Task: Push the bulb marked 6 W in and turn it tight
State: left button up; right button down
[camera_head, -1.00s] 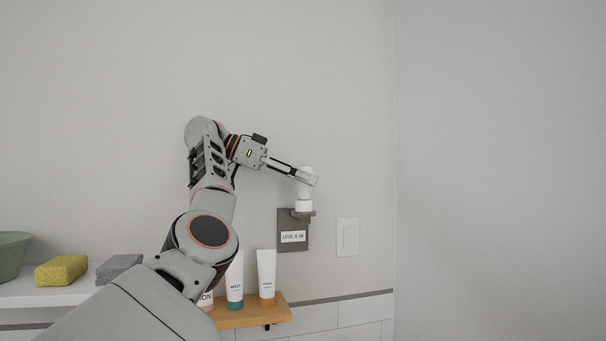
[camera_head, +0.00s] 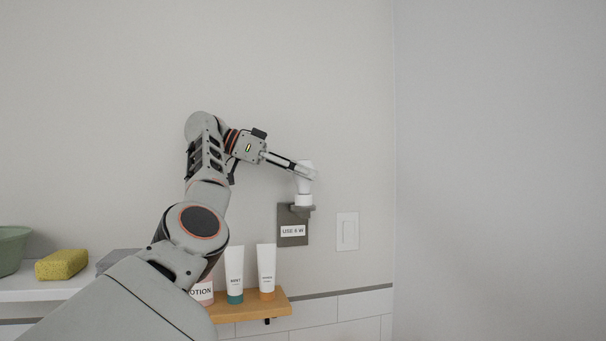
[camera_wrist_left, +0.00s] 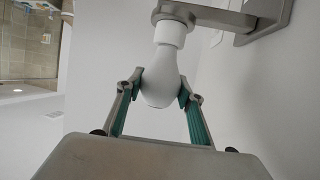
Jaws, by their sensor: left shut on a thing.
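The white bulb (camera_wrist_left: 158,80) is between the two green-padded fingers of my left gripper (camera_wrist_left: 160,86), which is shut on it. In the head view the left gripper (camera_head: 306,172) is at the bulb (camera_head: 308,167) from the left and partly hides it. The bulb's narrow end meets a white collar (camera_wrist_left: 169,33) on a grey bracket (camera_wrist_left: 208,15). I cannot tell how deep the bulb sits, and no watt mark is readable on it. The bracket comes from a dark wall plate (camera_head: 292,214) with a label (camera_head: 292,231) reading "USE 6 W". My right gripper is not in view.
A wooden shelf (camera_head: 245,308) below holds a white tube with a teal cap (camera_head: 234,272), one with an orange cap (camera_head: 266,268), and a lotion container (camera_head: 201,291). A switch (camera_head: 347,231) is right of the plate. A yellow sponge (camera_head: 62,264) lies left. The wall above is clear.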

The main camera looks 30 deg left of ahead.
pick_arm(q)
jog(key=shift+f, duration=0.35)
jog(key=o, duration=1.1)
jog(key=shift+w+a, duration=0.1)
jog(key=shift+w, duration=0.1)
jog(key=shift+o, duration=0.2)
jog(key=shift+s+r, duration=0.15)
jog(key=shift+r, duration=0.05)
jog(key=shift+s+a+r, duration=0.1)
jog(key=v, duration=0.7)
jog(key=shift+o, duration=0.3)
